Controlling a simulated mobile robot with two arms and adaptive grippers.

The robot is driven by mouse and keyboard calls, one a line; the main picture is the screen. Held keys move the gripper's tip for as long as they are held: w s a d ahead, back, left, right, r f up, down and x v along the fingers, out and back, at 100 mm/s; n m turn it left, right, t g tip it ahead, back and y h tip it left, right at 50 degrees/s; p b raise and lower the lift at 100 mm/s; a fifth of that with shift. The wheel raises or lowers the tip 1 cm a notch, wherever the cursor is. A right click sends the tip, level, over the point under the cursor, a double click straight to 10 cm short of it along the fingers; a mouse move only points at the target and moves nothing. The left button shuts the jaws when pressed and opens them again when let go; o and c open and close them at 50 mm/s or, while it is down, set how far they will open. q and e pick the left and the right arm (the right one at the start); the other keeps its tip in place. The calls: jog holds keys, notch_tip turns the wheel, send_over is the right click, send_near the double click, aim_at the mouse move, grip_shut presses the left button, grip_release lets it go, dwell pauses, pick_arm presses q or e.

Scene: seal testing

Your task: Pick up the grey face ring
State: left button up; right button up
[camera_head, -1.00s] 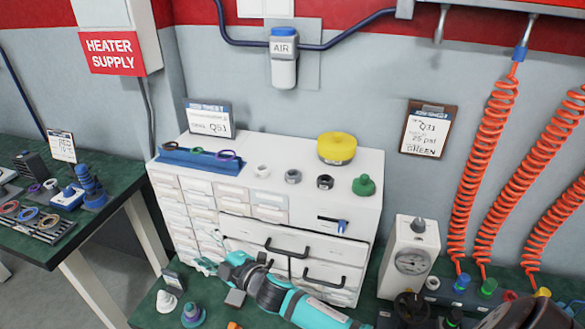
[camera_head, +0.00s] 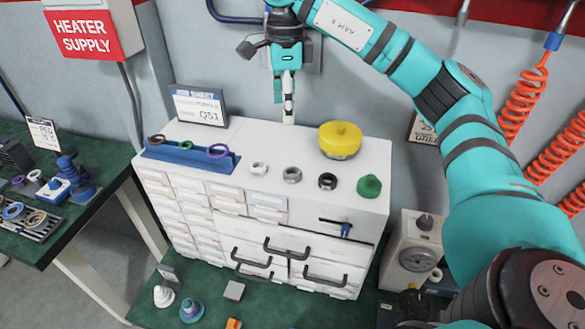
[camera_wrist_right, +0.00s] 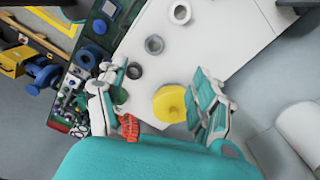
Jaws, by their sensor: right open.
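The grey face ring (camera_head: 292,174) lies flat on the white cabinet top, between a white ring (camera_head: 258,168) and a black ring (camera_head: 327,181). In the right wrist view the grey ring (camera_wrist_right: 154,44) shows beyond the fingertips. My right gripper (camera_head: 284,112) hangs fingers down over the back of the cabinet top, behind and above the grey ring. In the right wrist view my right gripper (camera_wrist_right: 158,80) is open, its fingers wide apart with nothing held. My left gripper is not in view.
A yellow round part (camera_head: 340,140) and a green knobbed part (camera_head: 369,186) stand on the cabinet top (camera_head: 225,188). A blue rack (camera_head: 190,157) with several rings is at its left, with a sign (camera_head: 200,106) behind.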

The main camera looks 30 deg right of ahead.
send_over(290, 168)
jog(key=a, duration=0.1)
notch_tip(290, 168, down, 11)
jog(key=shift+s+f+p, duration=0.1)
jog(key=shift+p, duration=0.2)
jog(key=f+p, duration=0.1)
jog(key=f, duration=0.1)
jog(key=s+f+p, duration=0.1)
jog(key=f+p, duration=0.1)
jog(key=f, duration=0.1)
jog(key=shift+d+f, duration=0.1)
jog(key=shift+d, duration=0.1)
jog(key=shift+f, duration=0.25)
jog(key=c, duration=1.3)
jog(key=shift+o, duration=0.2)
